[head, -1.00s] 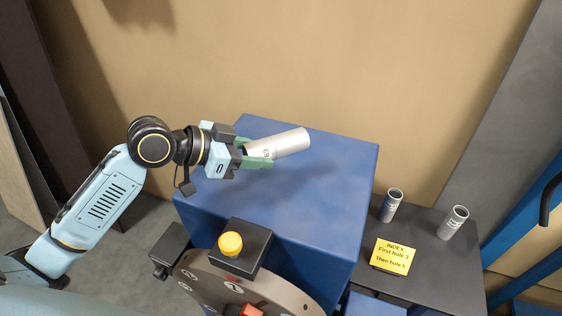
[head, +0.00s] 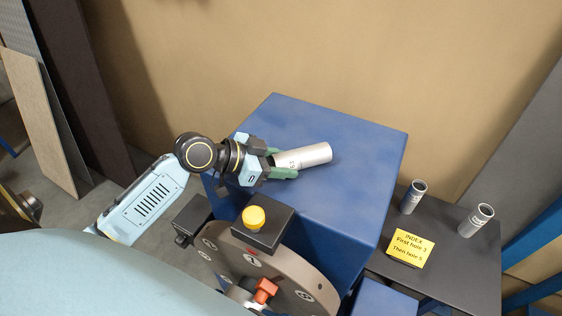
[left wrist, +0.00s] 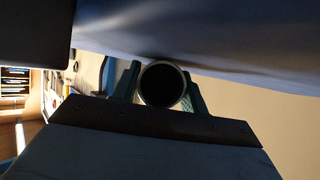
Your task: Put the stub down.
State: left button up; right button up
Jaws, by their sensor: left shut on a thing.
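The stub (head: 307,156) is a short silver metal tube with dark lettering near its gripped end. My left gripper (head: 284,164) is shut on it, with green fingers on either side of its left end. The stub lies nearly level over the top of the blue box-shaped housing (head: 345,135); whether it touches the surface I cannot tell. In the left wrist view the stub (left wrist: 163,85) shows end-on as a dark round opening between the green fingers, close to the blue surface. My right gripper is not in view.
A numbered disc (head: 290,280) with a red part stands in front of the housing, below a yellow button (head: 253,217) on a black box. At right, a dark table (head: 455,265) holds two silver tubes (head: 413,197) (head: 476,220) and a yellow note (head: 410,248). The housing top is otherwise clear.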

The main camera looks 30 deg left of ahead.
pick_arm(q)
jog(key=o, duration=1.3)
jog(key=shift+f, duration=0.1)
